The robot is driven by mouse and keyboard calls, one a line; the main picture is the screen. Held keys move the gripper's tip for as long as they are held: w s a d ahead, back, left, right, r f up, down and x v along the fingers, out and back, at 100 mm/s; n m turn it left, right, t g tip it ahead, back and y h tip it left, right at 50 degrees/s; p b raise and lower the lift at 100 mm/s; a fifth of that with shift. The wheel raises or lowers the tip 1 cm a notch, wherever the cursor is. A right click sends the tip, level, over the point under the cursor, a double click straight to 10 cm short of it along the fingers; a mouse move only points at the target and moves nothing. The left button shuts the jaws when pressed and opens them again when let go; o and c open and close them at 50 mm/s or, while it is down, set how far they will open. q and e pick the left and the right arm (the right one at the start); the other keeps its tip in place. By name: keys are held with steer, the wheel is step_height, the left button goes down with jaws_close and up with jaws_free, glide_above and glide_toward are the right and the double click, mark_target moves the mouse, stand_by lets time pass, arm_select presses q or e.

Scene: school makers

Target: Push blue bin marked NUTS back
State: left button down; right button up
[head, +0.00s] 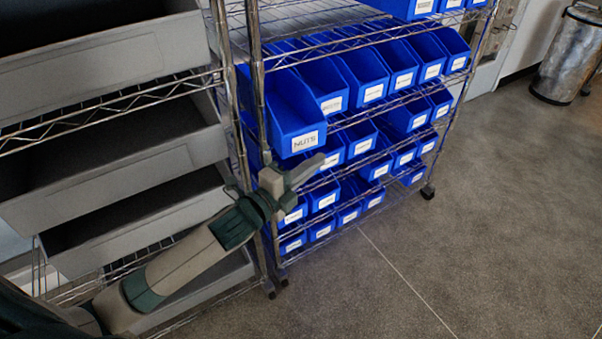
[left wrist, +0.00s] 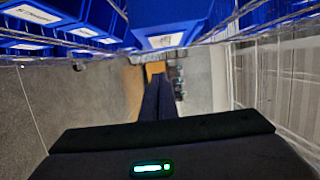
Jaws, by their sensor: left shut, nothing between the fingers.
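The blue bin marked NUTS (head: 287,112) stands at the left end of an upper row on the wire rack. It sticks out well past its neighbours, and its white label faces forward. In the left wrist view a blue bin with a white label (left wrist: 168,24) shows at the top centre; its text is too blurred to read. My left gripper (head: 310,167) is shut and empty. In the head view it appears just below the bin's labelled front; contact cannot be made out. Its closed fingers (left wrist: 157,100) show dark in the left wrist view. My right gripper is out of view.
More labelled blue bins (head: 365,80) fill the rack's tiers to the right and below. A rack post (head: 256,80) stands close left of the bin. Large grey trays (head: 110,65) fill the rack at the left. Open floor (head: 450,230) lies at the right.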

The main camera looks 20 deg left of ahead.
mark_target(297, 149)
arm_select(q)
steer(key=shift+w+a, duration=1.35)
steer(key=shift+a, duration=0.2)
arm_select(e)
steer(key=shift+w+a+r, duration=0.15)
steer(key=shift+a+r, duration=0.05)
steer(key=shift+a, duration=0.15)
arm_select(q)
steer(key=shift+w+a+r+p, duration=0.15)
steer(key=shift+w+a+p, duration=0.25)
steer(key=shift+w+a, duration=0.45)
steer(key=shift+a, duration=0.3)
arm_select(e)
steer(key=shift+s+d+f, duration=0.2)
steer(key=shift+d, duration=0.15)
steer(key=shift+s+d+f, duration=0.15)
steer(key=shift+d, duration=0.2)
arm_select(q)
steer(key=shift+d, duration=0.1)
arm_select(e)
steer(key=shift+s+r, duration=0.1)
